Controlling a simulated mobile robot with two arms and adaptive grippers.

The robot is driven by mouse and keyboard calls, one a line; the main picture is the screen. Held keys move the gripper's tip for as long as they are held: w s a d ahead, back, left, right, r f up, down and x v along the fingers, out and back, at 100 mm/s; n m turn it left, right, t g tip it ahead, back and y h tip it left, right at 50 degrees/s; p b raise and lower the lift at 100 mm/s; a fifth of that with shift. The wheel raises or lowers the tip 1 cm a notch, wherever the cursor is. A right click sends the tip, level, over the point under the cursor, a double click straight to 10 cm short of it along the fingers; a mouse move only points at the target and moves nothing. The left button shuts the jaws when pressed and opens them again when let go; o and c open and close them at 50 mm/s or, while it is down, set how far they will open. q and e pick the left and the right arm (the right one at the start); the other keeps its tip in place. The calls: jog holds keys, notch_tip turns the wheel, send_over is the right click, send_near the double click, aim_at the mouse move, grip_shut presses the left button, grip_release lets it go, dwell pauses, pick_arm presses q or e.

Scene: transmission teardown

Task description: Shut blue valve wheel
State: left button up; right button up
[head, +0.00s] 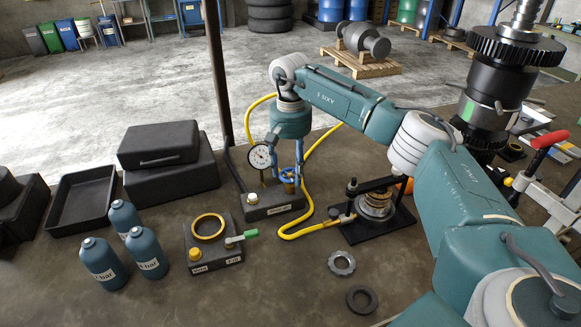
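My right arm reaches in from the right, and its wrist points straight down over the gauge block (273,203). My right gripper (288,165) is below that wrist, low at the brass valve (288,186) on the block. Thin blue parts show around it. The blue valve wheel (289,175) appears just above the brass body, at the gripper's tips. At this size I cannot tell finger from wheel, or whether the fingers close on it. A round white pressure gauge (261,157) stands just left of the gripper. My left gripper is not in view.
A yellow hose (312,207) loops from the block to a black press-like fixture (374,208) on the right. A block with a brass ring and green lever (211,240), blue bottles (101,262) and black cases (160,145) stand left. A dark post rises behind.

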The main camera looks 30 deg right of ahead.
jog(key=shift+w+d+r, duration=0.1)
jog(key=shift+w+r, duration=0.05)
jog(key=shift+r, duration=0.1)
jog(key=shift+c, duration=0.6)
